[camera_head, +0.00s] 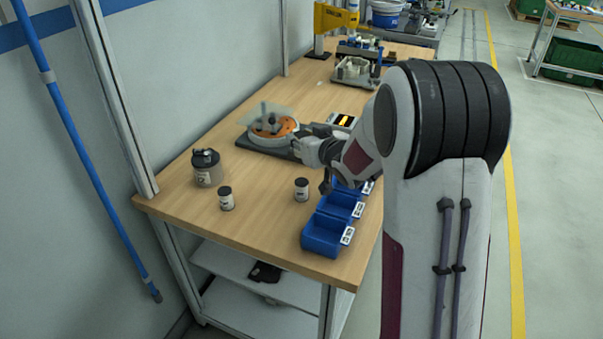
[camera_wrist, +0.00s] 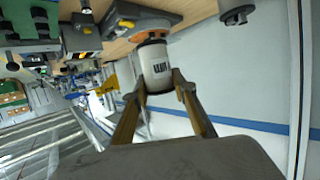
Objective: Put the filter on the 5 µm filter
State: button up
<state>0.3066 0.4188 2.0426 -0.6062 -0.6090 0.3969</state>
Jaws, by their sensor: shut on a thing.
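A white cylindrical filter (camera_wrist: 155,62) with a dark printed label is between the two fingers of my gripper (camera_wrist: 160,86) in the wrist view. The fingers are shut on its sides; I cannot read the label. Beyond it shows a grey device with an orange disc (camera_wrist: 146,24). In the head view my gripper (camera_head: 310,150) is low over the table, just right of this device (camera_head: 270,128); the held filter cannot be made out there. Two small white cans with black lids stand on the table, one at left (camera_head: 227,200) and one nearer the bins (camera_head: 301,190).
A larger grey jar (camera_head: 207,170) stands at the table's left. Blue bins (camera_head: 325,235) line the right edge. A box with a yellow display (camera_head: 342,120) is behind my gripper. A yellow stand (camera_head: 333,17) is at the far end. The front left tabletop is clear.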

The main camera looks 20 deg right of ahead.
jog(key=shift+f, duration=2.75)
jog(key=shift+f, duration=0.15)
jog(key=shift+f, duration=1.75)
jog(key=shift+f, duration=0.1)
jog(key=o, duration=0.9)
jog(key=v, duration=1.2)
